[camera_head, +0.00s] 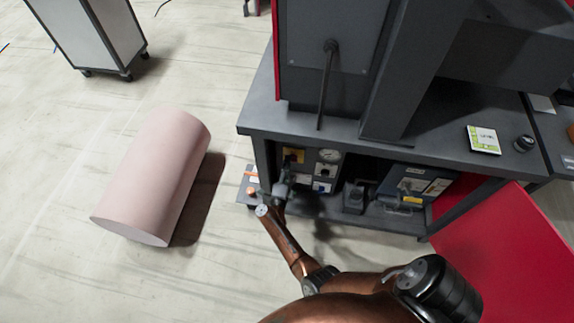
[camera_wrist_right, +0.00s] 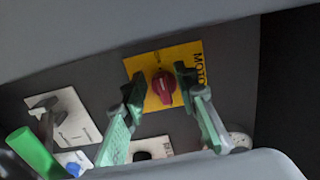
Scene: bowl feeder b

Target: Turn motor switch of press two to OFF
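The motor switch is a dark red knob (camera_wrist_right: 164,88) on a yellow plate lettered "MOTO" (camera_wrist_right: 150,68) in the right wrist view. In the head view the yellow plate (camera_head: 293,154) is on the panel under the press table, at its left. My right gripper (camera_wrist_right: 158,82) is open, one green finger on each side of the knob in the picture. I see gaps between fingers and knob; I cannot tell how far the tips are from the panel. In the head view the right gripper (camera_head: 283,187) is just in front of the panel. My left gripper is not in view.
A white plate with a grey lever (camera_wrist_right: 60,117) and a green cylinder (camera_wrist_right: 35,152) are left of the switch. The press table (camera_head: 350,142) overhangs the panel. A pink cylinder (camera_head: 155,175) lies on the floor at left.

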